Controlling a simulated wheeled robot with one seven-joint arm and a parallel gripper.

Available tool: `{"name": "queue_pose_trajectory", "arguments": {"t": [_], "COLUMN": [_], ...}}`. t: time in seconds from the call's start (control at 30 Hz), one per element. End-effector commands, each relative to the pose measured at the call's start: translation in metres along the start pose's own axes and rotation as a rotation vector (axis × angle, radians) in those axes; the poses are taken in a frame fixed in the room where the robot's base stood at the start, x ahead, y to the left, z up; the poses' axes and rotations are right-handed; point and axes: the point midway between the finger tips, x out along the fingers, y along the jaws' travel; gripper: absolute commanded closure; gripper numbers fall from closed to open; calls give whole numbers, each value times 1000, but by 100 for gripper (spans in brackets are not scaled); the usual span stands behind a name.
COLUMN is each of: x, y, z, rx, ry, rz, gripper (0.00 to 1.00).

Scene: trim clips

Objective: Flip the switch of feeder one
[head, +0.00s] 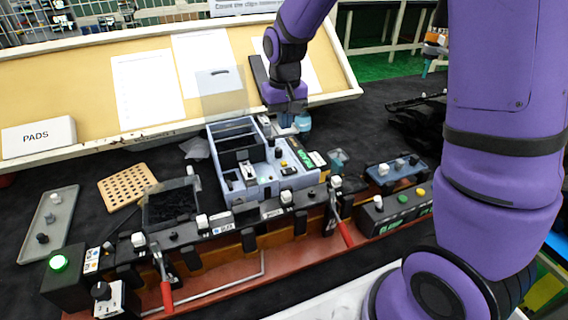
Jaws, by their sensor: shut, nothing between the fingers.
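My gripper (291,118) points down at the back right of a blue-grey box unit (238,198) on the black table. Its fingers are small in the picture and partly lost against a light-blue part (303,122) behind them. They appear shut, with nothing seen held. The unit has open compartments, a clear raised lid and a front panel with small knobs and switches. I cannot read which feeder or switch is number one. Two toggle clamps with red handles (167,296) (346,234) stand on the fixture in front.
A green-lit button box (58,264) stands at front left, beside a grey tray (50,222) and a perforated tan board (127,186). A blue switch box (397,172) and a dark button box (395,211) lie right. A tilted board (95,65) with papers and a PADS box (38,137) spans the back.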

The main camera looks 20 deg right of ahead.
Motion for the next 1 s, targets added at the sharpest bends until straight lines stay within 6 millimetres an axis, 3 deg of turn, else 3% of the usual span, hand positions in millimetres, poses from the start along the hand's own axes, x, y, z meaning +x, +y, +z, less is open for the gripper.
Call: {"name": "queue_pose_trajectory", "arguments": {"t": [0.27,0.43,1.0], "x": [0,11,110], "y": [0,0,0], "z": [0,0,1], "rx": [0,0,0], "ry": [0,-3,-3], "rz": [0,0,1], "gripper": [100,100,100]}}
